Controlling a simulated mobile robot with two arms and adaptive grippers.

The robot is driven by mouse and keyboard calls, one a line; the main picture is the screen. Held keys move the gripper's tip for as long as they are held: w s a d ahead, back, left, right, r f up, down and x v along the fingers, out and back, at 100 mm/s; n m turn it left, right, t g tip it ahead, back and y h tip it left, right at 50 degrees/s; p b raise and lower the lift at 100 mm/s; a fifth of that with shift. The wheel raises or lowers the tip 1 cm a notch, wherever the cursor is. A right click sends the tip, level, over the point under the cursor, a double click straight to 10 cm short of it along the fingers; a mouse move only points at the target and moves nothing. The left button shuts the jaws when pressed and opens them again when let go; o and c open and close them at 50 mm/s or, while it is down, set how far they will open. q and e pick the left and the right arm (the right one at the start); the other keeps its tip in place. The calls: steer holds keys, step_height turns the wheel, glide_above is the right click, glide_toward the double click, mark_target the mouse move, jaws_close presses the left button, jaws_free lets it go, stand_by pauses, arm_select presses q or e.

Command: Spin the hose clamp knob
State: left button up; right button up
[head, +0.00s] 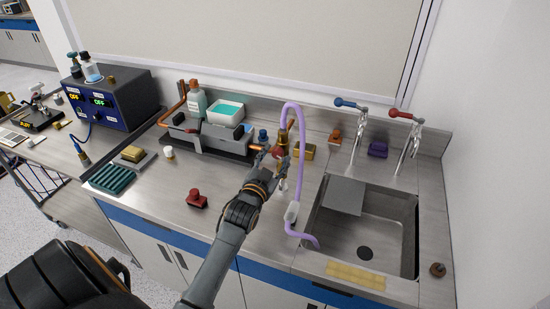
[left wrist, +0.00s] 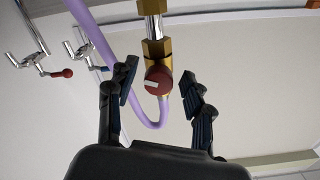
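A round red knob with a white mark (left wrist: 158,81) sits on a brass fitting (left wrist: 158,47) in the left wrist view. In the head view the red knob (head: 277,152) is partly hidden by my gripper. A purple hose (head: 301,150) arches from the brass fitting and hangs down toward the sink; it also shows in the left wrist view (left wrist: 100,40). A pale clamp-like piece (head: 292,212) sits on the hose's lower part. My left gripper (left wrist: 160,94) is open, its fingers either side of the knob with visible gaps. My right gripper is not in view.
The sink (head: 400,235) is at the right, with a blue-handled tap (head: 352,104) and a red-handled tap (head: 404,116) behind it. A red block-like object (head: 197,199) lies left of my arm. A burner-like grey apparatus (head: 205,138) stands behind.

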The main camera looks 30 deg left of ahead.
arm_select(q)
steer(key=v, duration=1.2)
steer(key=shift+f, duration=0.1)
stand_by(0.4)
